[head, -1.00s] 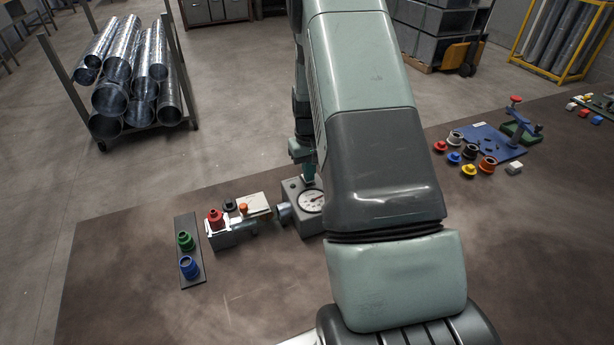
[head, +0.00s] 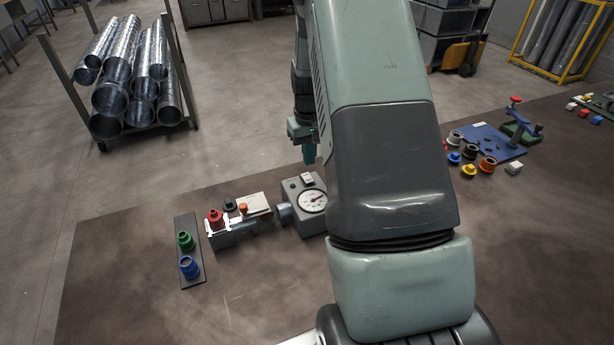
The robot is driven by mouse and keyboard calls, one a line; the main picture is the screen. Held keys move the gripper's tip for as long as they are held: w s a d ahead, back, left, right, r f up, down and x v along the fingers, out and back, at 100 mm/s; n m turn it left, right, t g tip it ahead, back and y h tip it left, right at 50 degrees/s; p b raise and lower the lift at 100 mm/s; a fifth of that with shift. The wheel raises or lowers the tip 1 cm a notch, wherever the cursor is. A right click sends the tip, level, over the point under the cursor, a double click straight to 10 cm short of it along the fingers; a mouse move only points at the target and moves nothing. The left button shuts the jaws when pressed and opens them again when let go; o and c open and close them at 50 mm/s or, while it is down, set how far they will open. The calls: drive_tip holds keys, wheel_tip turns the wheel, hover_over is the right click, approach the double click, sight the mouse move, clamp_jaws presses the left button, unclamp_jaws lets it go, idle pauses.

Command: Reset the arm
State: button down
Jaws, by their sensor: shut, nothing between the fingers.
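My gripper (head: 309,155) is in the head view at the upper middle, pointing down above the far side of the brown table (head: 130,270). It is shut and holds nothing. It is raised above and just behind the grey box with the round dial gauge (head: 312,200). My arm covers the middle of the table and hides what lies behind it.
Left of the gauge stands a fixture with a red part (head: 215,217) and an orange knob. At the right are a blue plate (head: 490,140) and several coloured parts. The table's left front is clear.

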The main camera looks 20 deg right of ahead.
drive_tip(key=shift+r, duration=0.55)
drive_tip(key=shift+r, duration=0.1)
drive_tip(key=s+a+r+t, duration=0.1)
drive_tip(key=s+a+r, duration=0.2)
drive_tip(key=r, duration=0.4)
drive_tip(key=s+a+r+t, duration=0.1)
drive_tip(key=s+a+r, duration=0.25)
drive_tip(key=r, duration=0.35)
drive_tip(key=s+a+r+t, duration=0.1)
drive_tip(key=s+a+r, duration=0.1)
drive_tip(key=s+r, duration=0.35)
drive_tip(key=s+a+r+t, duration=0.1)
drive_tip(key=s+r, duration=0.3)
drive_tip(key=s, duration=0.4)
drive_tip(key=s+a+r+t, duration=0.1)
drive_tip(key=s+a+r, duration=0.3)
drive_tip(key=s, duration=0.5)
drive_tip(key=shift+s+a+t, duration=0.15)
drive_tip(key=shift+a+t, duration=0.1)
drive_tip(key=shift+t, duration=0.05)
